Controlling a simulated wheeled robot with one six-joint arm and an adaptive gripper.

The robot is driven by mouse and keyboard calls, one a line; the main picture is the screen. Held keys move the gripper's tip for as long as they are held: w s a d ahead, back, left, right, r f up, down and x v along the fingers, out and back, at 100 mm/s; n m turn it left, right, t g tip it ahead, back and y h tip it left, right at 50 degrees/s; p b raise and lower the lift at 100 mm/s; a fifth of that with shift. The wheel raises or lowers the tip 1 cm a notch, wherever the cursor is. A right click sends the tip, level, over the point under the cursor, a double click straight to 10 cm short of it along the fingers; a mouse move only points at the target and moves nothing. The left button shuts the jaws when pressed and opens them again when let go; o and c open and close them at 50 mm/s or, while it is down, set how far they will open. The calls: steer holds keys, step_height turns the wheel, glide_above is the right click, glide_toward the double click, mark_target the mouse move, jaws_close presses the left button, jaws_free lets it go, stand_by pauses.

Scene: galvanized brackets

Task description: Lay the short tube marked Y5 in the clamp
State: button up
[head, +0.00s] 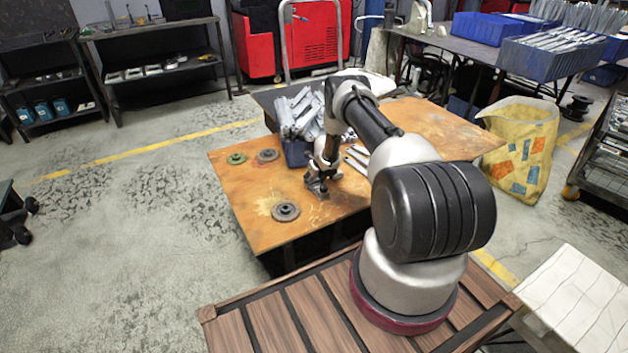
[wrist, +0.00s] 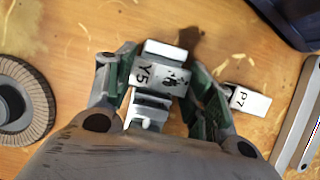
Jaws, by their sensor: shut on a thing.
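The short tube marked Y5 (wrist: 147,76) is a pale metal piece with black lettering, between the two fingers of my gripper (wrist: 160,80) in the wrist view. My gripper is shut on it. Grey metal parts show just above and below the tube in that view; the lower one (wrist: 150,107) may belong to the clamp, but I cannot tell whether the tube rests in it. In the head view my gripper (head: 320,184) is low over the tabletop, and the tube cannot be made out. Another short tube, marked P7 (wrist: 248,101), lies to the right of my gripper.
A grey disc (wrist: 35,95) lies left of my gripper. Metal bars (head: 357,157) lie right of my gripper.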

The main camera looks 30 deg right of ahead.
steer(key=o, duration=1.1)
steer(key=shift+s+r, duration=0.1)
steer(key=shift+r, duration=0.4)
steer(key=v, duration=1.1)
